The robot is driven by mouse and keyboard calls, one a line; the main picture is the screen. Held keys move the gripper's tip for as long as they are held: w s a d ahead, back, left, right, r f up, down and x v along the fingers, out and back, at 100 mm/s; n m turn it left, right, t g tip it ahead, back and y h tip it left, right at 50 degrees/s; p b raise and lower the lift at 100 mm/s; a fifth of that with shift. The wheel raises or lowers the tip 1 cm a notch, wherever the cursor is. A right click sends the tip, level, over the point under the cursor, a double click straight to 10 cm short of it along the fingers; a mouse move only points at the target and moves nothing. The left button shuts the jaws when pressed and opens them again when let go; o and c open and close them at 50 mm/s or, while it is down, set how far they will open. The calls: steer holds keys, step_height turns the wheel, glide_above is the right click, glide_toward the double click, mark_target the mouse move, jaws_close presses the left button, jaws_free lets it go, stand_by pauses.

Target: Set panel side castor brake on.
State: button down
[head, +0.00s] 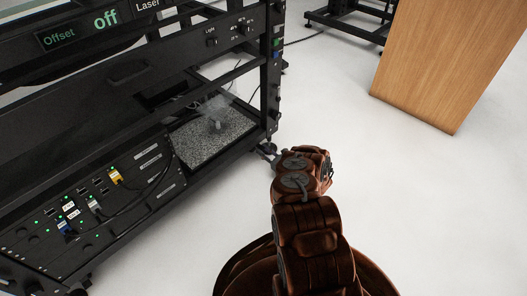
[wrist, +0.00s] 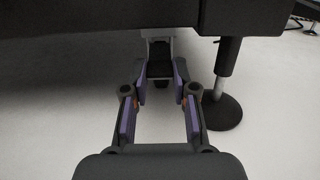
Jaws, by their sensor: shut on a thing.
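A black castor (wrist: 159,62) hangs from a grey bracket under the rack frame in the wrist view. My gripper (wrist: 161,88) reaches under the frame from the front. Its two purple-padded fingers stand either side of the castor's black front part, shut on it. I cannot tell whether that part is the brake lever or the wheel, nor how the brake is set. In the head view, my arm reaches the castor at the rack's right lower corner (head: 267,149). There the fingers are mostly hidden by my arm.
A levelling foot (wrist: 222,110) on a metal rod stands close to the right of my gripper. The black rack (head: 262,85) carries panels and cables and overhangs the castor. A wooden box (head: 445,60) stands at upper right. The pale floor between is clear.

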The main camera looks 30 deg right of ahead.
steer(key=shift+d+r, duration=0.1)
steer(key=c, duration=1.2)
jaws_free()
steer(key=shift+s, duration=0.1)
steer(key=v, duration=1.2)
steer(key=shift+r, duration=0.1)
